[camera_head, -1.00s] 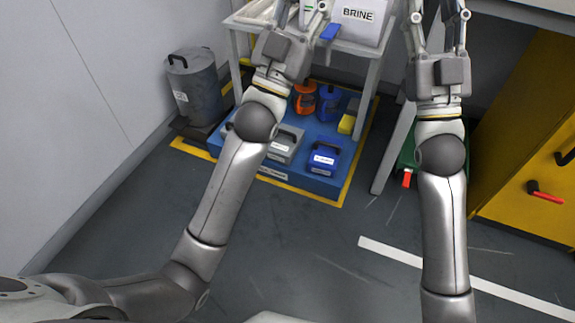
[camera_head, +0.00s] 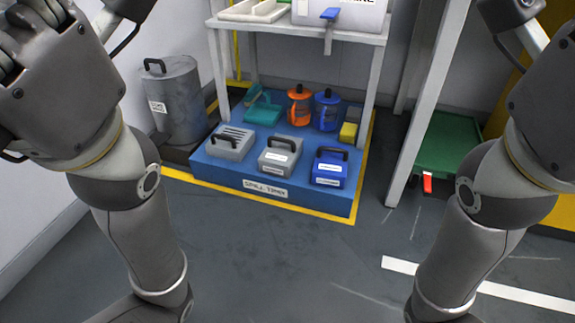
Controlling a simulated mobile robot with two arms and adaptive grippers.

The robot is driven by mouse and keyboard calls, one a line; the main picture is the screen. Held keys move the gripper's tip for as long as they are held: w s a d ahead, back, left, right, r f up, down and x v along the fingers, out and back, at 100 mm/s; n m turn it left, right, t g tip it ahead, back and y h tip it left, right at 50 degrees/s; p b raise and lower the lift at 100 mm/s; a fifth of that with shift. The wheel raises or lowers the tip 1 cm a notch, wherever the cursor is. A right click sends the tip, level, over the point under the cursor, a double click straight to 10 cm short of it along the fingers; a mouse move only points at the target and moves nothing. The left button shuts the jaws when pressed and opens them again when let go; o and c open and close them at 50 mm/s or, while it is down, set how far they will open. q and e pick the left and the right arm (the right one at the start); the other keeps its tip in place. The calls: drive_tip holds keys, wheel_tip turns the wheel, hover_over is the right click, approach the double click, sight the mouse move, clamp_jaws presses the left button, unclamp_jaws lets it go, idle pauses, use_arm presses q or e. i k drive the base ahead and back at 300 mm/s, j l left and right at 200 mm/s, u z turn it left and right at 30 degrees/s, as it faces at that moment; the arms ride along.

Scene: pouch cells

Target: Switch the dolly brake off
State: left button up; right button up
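A green dolly (camera_head: 450,140) stands on the floor at the right, partly behind a pale table leg and my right arm. A small red pedal (camera_head: 427,183), apparently its brake, sticks out at its front lower edge. Whether the pedal is up or down is too small to tell. My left gripper (camera_head: 62,85) is at the upper left, far from the dolly, with its fingertips cut off by the frame. My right gripper (camera_head: 545,105) is at the right edge, in front of and above the dolly, with its fingertips also out of frame.
A blue platform (camera_head: 240,183) holds grey and blue cases, and orange and blue canisters. A pale shelf (camera_head: 300,33) carries a white bin above it. A grey drum (camera_head: 180,100) stands at the left. The floor in front is clear, with a white stripe (camera_head: 500,290).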

sight(426, 175)
drive_tip(key=z, duration=0.9)
